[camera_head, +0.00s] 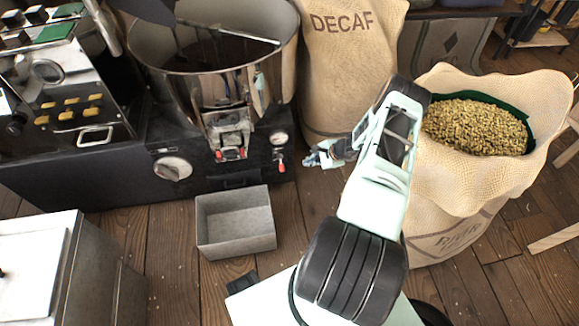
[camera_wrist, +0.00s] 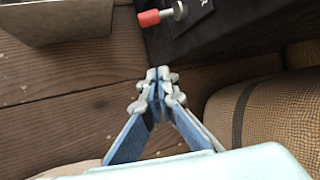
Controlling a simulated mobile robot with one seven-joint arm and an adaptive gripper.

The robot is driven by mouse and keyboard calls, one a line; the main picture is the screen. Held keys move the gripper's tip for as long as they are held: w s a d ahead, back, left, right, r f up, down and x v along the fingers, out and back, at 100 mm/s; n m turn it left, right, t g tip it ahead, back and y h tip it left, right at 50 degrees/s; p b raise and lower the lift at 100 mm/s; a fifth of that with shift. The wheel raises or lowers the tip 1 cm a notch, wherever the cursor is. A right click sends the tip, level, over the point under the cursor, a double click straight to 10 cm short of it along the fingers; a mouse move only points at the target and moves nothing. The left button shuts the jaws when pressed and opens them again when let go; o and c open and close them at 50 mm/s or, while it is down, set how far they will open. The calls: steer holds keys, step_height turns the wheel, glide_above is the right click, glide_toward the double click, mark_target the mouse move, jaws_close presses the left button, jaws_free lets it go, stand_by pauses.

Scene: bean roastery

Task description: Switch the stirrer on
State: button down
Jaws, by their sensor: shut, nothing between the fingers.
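The round metal cooling bin (camera_head: 190,85) with a stirrer bar (camera_head: 235,33) across it stands on the dark machine at the back. A small red-tipped lever (camera_head: 281,162) sits on the machine's front, under a dial; it also shows at the top of the wrist view (camera_wrist: 150,18). No label tells whether it is the stirrer's switch. My gripper (camera_head: 309,158) is shut and empty, just right of this lever and apart from it. In the wrist view its fingertips (camera_wrist: 158,76) meet below the lever.
The DECAF sack (camera_head: 345,75) stands close behind my gripper. An open sack of beans (camera_head: 455,205) is at the right, beside my arm. A grey metal box (camera_head: 236,222) lies on the floor in front of the machine. A steel cabinet (camera_head: 75,280) is at the front left.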

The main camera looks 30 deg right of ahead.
mark_target(281, 165)
steer(key=shift+s+a+f, duration=0.1)
steer(key=shift+a+f, duration=0.05)
steer(key=b+x, duration=0.4)
steer(key=x, duration=0.6)
steer(key=shift+s+a+r+p, duration=0.2)
steer(key=shift+a+r+p, duration=0.25)
steer(key=shift+a+r, duration=1.05)
